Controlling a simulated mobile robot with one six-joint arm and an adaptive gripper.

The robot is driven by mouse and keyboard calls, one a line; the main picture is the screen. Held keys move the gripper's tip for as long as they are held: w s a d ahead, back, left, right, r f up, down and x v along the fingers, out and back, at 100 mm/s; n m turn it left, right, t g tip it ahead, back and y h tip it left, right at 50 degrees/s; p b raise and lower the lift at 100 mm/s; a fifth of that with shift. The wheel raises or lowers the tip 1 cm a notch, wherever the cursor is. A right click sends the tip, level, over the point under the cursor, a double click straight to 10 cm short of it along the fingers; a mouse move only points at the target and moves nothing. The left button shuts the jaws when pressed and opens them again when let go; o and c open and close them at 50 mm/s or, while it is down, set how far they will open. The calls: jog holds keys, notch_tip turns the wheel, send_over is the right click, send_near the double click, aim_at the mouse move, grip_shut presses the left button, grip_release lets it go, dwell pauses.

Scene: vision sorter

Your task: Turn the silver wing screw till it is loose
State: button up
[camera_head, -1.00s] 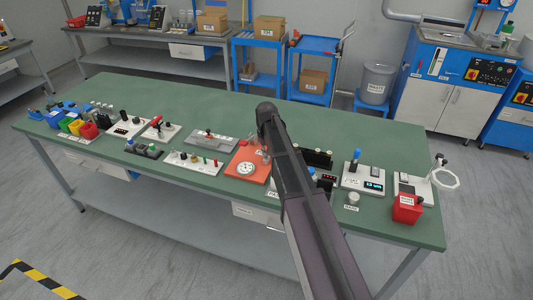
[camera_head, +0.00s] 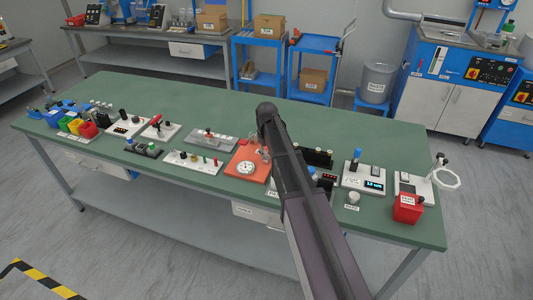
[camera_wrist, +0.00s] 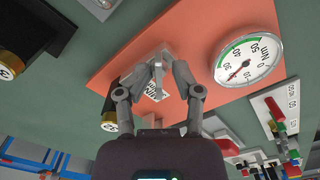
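In the wrist view, the silver wing screw (camera_wrist: 158,73) stands on an orange-red plate (camera_wrist: 120,61), which also shows in the head view (camera_head: 236,169). My gripper (camera_wrist: 162,69) is over the plate with one finger on each side of the screw. The left fingertip looks very close to the wing or against it. Whether the right fingertip touches is unclear. The fingers partly hide the screw and a white label (camera_wrist: 156,91) below it. In the head view my arm covers most of this spot.
A white panel (camera_wrist: 287,110) with small knobs lies right of the plate in the wrist view. Dark cylinders with gold ends (camera_wrist: 12,65) are close on the left. In the head view, several other devices line the green table (camera_head: 330,120); its back strip is clear.

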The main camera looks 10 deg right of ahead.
jog(key=shift+w, duration=0.15)
jog(key=shift+r+m, duration=0.1)
jog(key=shift+m, duration=0.3)
